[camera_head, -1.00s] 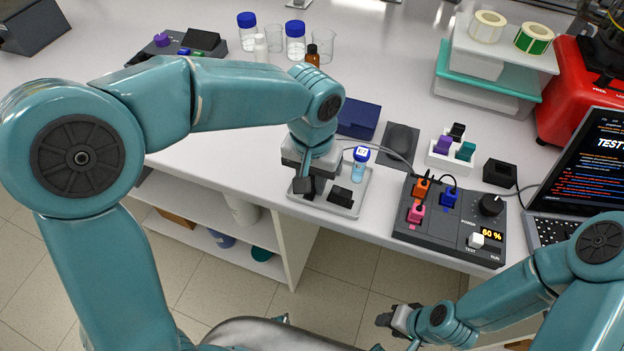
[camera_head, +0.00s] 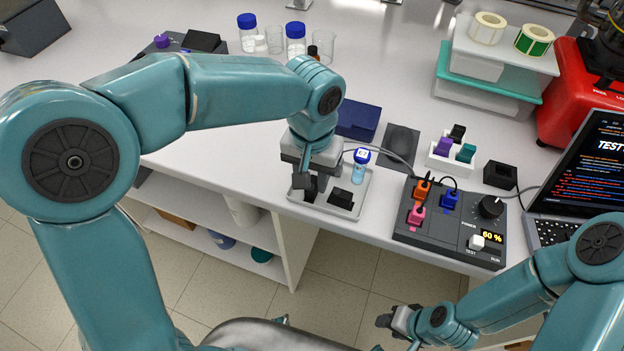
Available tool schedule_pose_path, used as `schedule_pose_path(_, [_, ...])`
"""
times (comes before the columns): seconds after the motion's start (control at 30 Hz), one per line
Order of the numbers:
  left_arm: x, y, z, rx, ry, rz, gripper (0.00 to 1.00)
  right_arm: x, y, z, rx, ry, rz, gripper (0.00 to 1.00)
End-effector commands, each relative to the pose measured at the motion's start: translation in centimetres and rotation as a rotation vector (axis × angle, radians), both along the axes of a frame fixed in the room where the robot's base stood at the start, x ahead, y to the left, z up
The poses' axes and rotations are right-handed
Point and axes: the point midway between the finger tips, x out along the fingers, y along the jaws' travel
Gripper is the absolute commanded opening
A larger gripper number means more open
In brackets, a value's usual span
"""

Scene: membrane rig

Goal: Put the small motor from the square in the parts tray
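A shallow light grey tray (camera_head: 325,207) lies at the front edge of the bench. It holds a blue-capped vial (camera_head: 360,166) standing at its back right and a low black block (camera_head: 341,198) near its front. My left gripper (camera_head: 311,188) points down over the left part of this tray, its dark fingertips left of the block. The wrist hides the space between the fingers, so I cannot tell their opening or any load. I cannot make out the small motor or a marked square. My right gripper (camera_head: 388,321) hangs off the bench, low in front, its opening unclear.
A power box (camera_head: 450,235) with coloured plugs and cables stands right of the tray. Behind are a dark blue box (camera_head: 358,119), a dark pad (camera_head: 400,145) and a white holder (camera_head: 450,160) with coloured pieces. A laptop (camera_head: 575,175) stands at right.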

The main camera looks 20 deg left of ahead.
Motion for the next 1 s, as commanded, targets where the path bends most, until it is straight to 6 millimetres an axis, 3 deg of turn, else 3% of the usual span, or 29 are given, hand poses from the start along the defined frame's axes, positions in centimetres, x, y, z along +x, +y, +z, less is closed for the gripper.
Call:
schedule_pose_path(0.2, [0.1, -0.1, 5.5, -0.003, -0.006, -0.001, 0.36, 0.0, 0.0, 0.7, 0.000, 0.000, 0.000, 0.43])
schedule_pose_path(0.4, [0.0, 0.0, 8.9, -0.002, -0.002, 0.000, 0.36, 0.0, 0.0, 1.0, 0.000, 0.000, 0.000, 0.43])
schedule_pose_path(0.6, [0.0, 0.0, 10.0, -0.002, 0.000, 0.000, 0.36, 0.0, 0.0, 1.1, 0.000, 0.000, 0.000, 0.43])
schedule_pose_path(1.0, [0.0, 0.0, 10.0, -0.001, 0.000, 0.000, 0.36, 0.0, 0.0, 1.1, 0.000, 0.000, 0.000, 0.43])
